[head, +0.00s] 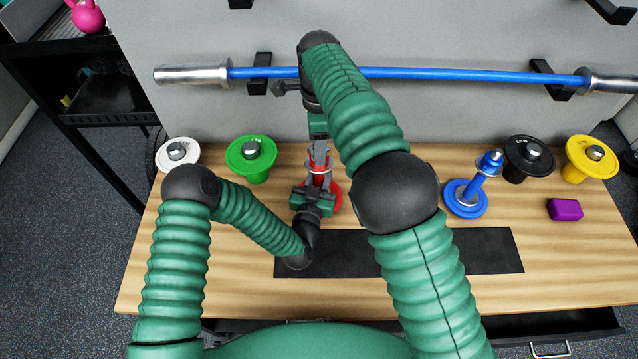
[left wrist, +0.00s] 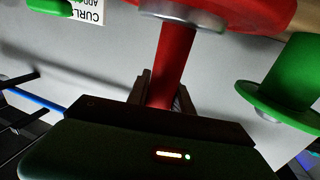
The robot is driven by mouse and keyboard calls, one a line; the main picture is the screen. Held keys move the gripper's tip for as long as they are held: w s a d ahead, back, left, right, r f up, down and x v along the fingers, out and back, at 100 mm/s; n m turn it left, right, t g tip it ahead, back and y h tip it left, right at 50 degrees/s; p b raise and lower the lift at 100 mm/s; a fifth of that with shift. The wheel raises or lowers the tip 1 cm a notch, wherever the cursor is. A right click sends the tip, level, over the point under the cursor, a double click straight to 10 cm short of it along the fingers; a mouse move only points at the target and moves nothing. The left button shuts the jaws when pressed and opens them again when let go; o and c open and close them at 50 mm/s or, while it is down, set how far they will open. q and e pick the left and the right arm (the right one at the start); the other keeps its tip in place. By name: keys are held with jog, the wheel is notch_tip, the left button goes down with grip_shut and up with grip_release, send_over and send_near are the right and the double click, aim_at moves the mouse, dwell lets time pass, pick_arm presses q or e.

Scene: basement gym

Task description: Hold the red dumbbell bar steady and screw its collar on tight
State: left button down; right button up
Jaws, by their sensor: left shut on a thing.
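The red dumbbell bar (head: 320,160) stands upright at the middle back of the bench, its red plate (head: 335,197) low down. My left gripper (head: 315,188) is shut on the bar from the front. The left wrist view shows the red bar (left wrist: 172,62) between its fingers, with a silver ring (left wrist: 182,18) against the red plate (left wrist: 245,12). My right gripper (head: 319,146) points down over the bar's top from above. Its fingers are small and partly hidden, so I cannot tell whether they grip the collar, which I cannot make out clearly.
A blue dumbbell (head: 466,196) stands to the right, with black (head: 528,155) and yellow (head: 591,155) weights beyond it. Green (head: 251,157) and white (head: 177,153) weights stand left. A purple block (head: 565,209) lies right. A blue barbell (head: 440,74) hangs behind; a black mat (head: 450,250) lies in front.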

jog(key=o, duration=0.4)
jog(key=shift+s+r, duration=0.1)
jog(key=shift+r, duration=2.2)
jog(key=shift+c, duration=0.6)
